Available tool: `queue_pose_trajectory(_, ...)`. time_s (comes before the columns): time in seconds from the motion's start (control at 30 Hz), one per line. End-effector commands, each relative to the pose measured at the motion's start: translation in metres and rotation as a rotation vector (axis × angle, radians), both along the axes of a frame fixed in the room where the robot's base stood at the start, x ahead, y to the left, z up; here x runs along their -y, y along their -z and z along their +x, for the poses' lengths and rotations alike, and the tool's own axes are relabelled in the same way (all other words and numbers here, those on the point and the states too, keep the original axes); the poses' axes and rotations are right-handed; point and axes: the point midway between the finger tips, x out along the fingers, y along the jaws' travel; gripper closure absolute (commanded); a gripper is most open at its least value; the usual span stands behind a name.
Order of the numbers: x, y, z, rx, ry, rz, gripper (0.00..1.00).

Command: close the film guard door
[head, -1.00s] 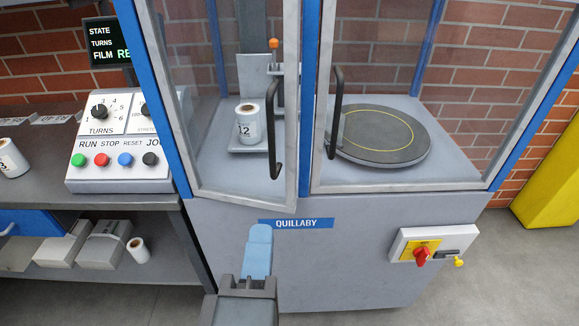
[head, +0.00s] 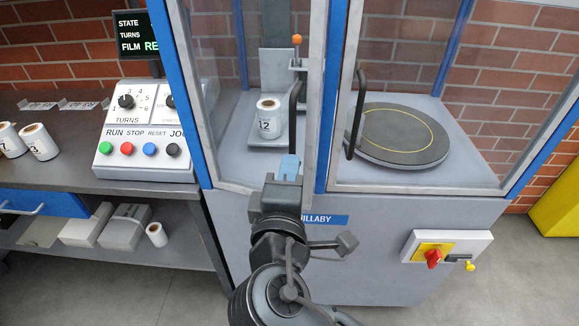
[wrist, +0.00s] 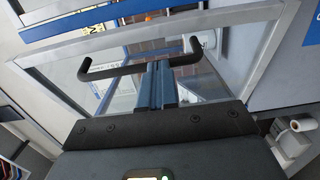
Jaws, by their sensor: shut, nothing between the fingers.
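The film guard door seems to be the left glass door, with a pale grey frame (head: 315,100) and a black bar handle (head: 295,118). It looks nearly flush with the cabinet front; I cannot tell if a small gap is left. My gripper (head: 289,162) is shut and empty, its blue fingers just below the lower end of the handle. In the wrist view the fingers (wrist: 158,82) point at the glass beside the handle (wrist: 130,68); whether they touch the door is unclear. A film roll (head: 269,118) stands behind the glass.
The right glass door, with its own black handle (head: 355,115), fronts a round turntable (head: 402,135). A control panel (head: 150,130) and paper rolls (head: 38,141) are on the left bench. A red switch (head: 433,258) sits low on the right.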

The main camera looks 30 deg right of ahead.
Motion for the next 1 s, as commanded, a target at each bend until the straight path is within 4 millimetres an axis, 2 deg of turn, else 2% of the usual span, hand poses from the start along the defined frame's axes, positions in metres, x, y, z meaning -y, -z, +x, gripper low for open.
queue_pose_trajectory(0.27, 0.001, 0.000, 0.000, -0.001, 0.000, -0.001, 1.00)
queue_pose_trajectory(0.37, 0.009, -0.001, 0.003, -0.001, 0.003, -0.002, 1.00)
queue_pose_trajectory(0.7, 0.054, -0.001, 0.028, -0.001, 0.004, -0.001, 1.00)
queue_pose_trajectory(1.0, 0.060, 0.000, 0.032, 0.001, 0.004, -0.001, 1.00)
